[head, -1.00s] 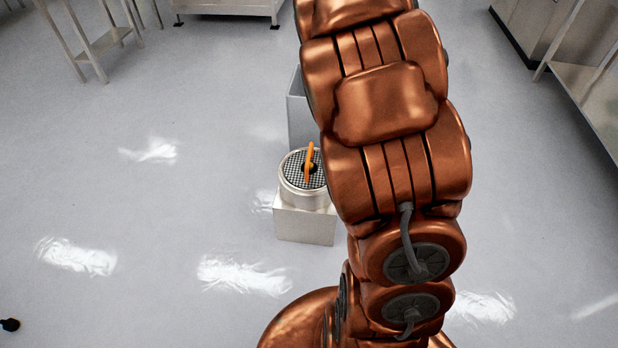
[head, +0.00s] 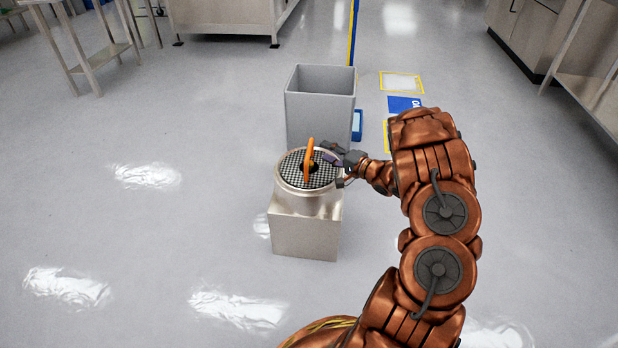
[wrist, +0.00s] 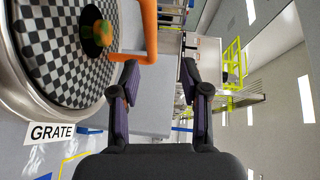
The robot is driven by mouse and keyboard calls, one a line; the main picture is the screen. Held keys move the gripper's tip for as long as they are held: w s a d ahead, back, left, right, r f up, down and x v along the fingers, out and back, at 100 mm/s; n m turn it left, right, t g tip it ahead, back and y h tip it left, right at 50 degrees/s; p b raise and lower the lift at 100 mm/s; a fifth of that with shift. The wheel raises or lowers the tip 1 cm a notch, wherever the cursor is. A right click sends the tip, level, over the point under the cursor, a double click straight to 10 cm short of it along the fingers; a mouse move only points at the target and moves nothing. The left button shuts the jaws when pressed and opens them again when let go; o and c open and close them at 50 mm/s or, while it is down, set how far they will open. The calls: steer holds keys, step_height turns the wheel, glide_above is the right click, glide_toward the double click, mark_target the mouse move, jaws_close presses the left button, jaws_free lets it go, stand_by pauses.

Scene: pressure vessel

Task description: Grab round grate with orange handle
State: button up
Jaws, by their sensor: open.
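The round grate (head: 292,170) lies in the top of a round metal vessel (head: 300,203). It has a dark checkered mesh and an orange handle (head: 308,160) standing up from its middle. My gripper (head: 330,155) is just right of the handle, near the vessel's rim. In the wrist view the grate (wrist: 55,60) fills the upper left, and the orange handle (wrist: 150,30) reaches toward my open gripper (wrist: 165,85). The handle is above and left of the space between the fingers, which is empty.
The vessel stands on a metal block (head: 303,237). A tall grey open bin (head: 320,105) stands right behind it. A metal table (head: 95,50) is at the upper left, and cabinets (head: 560,45) are at the right. The floor left of the vessel is clear.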

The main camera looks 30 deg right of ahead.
mark_target(309, 148)
steer(key=shift+s+a+f+m+t+y+b, duration=0.3)
steer(key=shift+s+a+f+y, duration=0.2)
steer(key=shift+f, duration=0.25)
steer(key=shift+w+a, duration=0.15)
steer(key=shift+a, duration=0.05)
steer(key=shift+b+x, duration=0.35)
steer(key=shift+x, duration=0.45)
steer(key=b+x, duration=0.1)
steer(key=x, duration=0.2)
steer(key=b+x, duration=0.1)
steer(key=shift+w+d+f+b, duration=0.15)
steer(key=shift+w+f+b, duration=0.15)
steer(key=shift+f, duration=0.05)
steer(key=shift+w+a+r, duration=0.15)
steer(key=shift+w+a, duration=0.05)
steer(key=shift+w, duration=0.4)
steer(key=shift+c, duration=0.2)
jaws_close()
